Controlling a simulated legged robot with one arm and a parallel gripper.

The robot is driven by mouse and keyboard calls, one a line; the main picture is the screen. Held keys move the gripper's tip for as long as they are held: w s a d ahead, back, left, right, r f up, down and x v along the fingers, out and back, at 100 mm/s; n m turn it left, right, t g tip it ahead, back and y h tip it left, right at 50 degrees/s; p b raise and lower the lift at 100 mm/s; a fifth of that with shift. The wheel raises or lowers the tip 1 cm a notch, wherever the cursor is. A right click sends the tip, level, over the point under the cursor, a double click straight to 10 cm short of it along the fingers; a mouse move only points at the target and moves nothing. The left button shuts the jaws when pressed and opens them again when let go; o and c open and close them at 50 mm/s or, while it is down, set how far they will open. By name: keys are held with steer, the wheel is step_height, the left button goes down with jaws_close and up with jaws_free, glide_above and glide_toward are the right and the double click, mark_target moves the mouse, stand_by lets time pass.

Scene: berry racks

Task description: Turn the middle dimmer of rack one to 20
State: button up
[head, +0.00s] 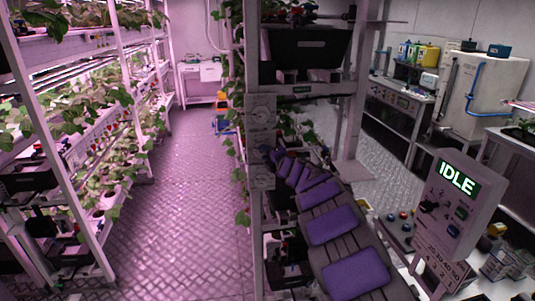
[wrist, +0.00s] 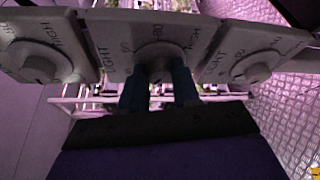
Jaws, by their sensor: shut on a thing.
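Three grey dimmer plates sit in a row in the wrist view, each with a round knob and printed numbers and words such as "HIGH" and "LIGHT". My gripper (wrist: 159,92) has its two dark blue fingers on either side of the middle dimmer's knob (wrist: 158,66) and is shut on it. The knob's pointer and setting cannot be read. One outer dimmer (wrist: 40,66) is at the left and another (wrist: 252,68) at the right, both untouched. In the head view the dimmers run down the rack post (head: 254,215); the upper plate (head: 262,112) shows, and my arm reaches the middle one.
Plant racks (head: 100,150) line the left side, with a clear aisle floor (head: 195,165) beside them. A black bin (head: 303,48) stands on the rack shelf above my arm. A control box (head: 450,205) reading "IDLE" stands at the right.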

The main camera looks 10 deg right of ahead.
steer(key=shift+a+r+n+g+h+p, duration=0.1)
steer(key=shift+r+n+g+h+p, duration=0.2)
steer(key=shift+n, duration=0.4)
steer(key=shift+a+f+n+g+h+p, duration=0.1)
steer(key=shift+n+h+p, duration=0.25)
steer(key=shift+n, duration=0.35)
steer(key=shift+f, duration=0.1)
steer(key=o, duration=0.8)
steer(key=shift+o, duration=1.3)
steer(key=shift+w+f, duration=0.2)
steer(key=shift+w, duration=0.05)
steer(key=shift+s+r, duration=0.15)
